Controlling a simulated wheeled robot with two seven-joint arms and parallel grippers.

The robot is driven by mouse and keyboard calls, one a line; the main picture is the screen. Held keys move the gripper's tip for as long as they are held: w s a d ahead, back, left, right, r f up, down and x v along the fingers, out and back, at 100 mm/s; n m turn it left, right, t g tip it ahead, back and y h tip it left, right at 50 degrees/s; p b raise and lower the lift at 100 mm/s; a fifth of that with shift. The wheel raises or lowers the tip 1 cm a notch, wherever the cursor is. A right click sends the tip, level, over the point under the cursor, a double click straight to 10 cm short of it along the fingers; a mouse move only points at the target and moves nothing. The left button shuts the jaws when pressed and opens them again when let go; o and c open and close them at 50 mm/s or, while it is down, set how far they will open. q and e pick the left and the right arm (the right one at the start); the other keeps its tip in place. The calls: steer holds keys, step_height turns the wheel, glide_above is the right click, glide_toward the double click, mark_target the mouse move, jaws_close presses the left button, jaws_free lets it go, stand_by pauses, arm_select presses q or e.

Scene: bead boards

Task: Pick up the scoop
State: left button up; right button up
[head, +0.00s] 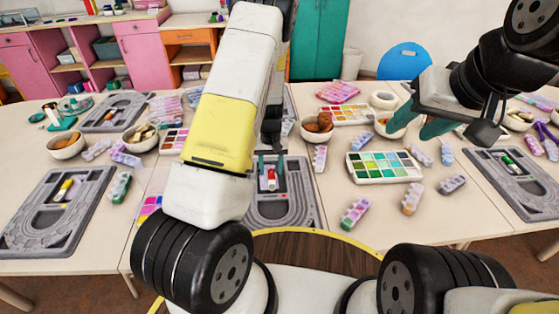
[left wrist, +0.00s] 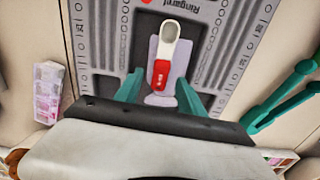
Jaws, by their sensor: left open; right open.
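The scoop has a red handle and a pale, rounded bowl. In the left wrist view the scoop (left wrist: 161,72) lies in the middle recess of a grey bead board (left wrist: 102,40), bowl pointing away from me. In the head view the scoop (head: 271,179) shows on the centre board (head: 290,213), partly framed by my left arm. My left gripper (left wrist: 157,92) is open, its teal fingers on either side of the handle, apart from it; it also shows in the head view (head: 271,160). My right gripper (head: 413,122) is open and empty above the table at the right.
Other bead boards (head: 50,212) lie at left and right. A palette of coloured squares (head: 384,166), small bead boxes (head: 355,212) and bowls (head: 317,128) stand around.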

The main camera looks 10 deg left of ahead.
arm_select(q)
steer(key=shift+f, duration=0.6)
jaws_close()
steer(key=shift+r, duration=0.1)
